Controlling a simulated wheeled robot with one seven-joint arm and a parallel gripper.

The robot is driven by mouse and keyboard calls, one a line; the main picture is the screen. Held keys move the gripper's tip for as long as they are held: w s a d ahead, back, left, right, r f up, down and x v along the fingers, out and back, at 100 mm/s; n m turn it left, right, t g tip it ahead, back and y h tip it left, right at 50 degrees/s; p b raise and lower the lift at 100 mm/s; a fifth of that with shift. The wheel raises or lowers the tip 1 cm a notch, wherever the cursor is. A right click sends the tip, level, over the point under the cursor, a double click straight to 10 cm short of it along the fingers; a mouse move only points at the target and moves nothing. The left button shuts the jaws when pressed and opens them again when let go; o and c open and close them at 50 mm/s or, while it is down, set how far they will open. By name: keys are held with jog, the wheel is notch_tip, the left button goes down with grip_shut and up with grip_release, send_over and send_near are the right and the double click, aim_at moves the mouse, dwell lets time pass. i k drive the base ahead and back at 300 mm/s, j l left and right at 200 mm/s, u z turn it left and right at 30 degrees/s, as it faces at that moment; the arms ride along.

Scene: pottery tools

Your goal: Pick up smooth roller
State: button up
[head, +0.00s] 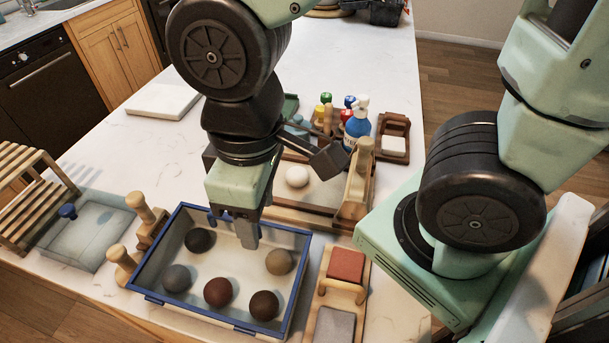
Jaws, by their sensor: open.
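My gripper (235,222) points down over the back part of a blue-rimmed tray (300,262), and its jaws are open with nothing visible between them. Wooden pieces with rounded knobs, one (145,208) behind another (122,260), stand at the tray's left side. Another upright wooden piece (357,185) stands to the right of my gripper, beside a board with a white ball. I cannot tell for sure which of these is the smooth roller. My arm and gripper hide part of the tray's back edge.
Several clay balls, one dark red (218,291), lie in the tray. A wooden stand with a red block (346,265) is at its right. A blue spray bottle (357,125) and a white ball (297,176) are behind. The counter at back left is mostly clear around a white slab (163,101).

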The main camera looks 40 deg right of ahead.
aim_at(355, 204)
jog(key=k+z, duration=0.35)
jog(key=k+j+z, duration=0.1)
jog(key=z, duration=0.25)
jog(key=k+l, duration=0.05)
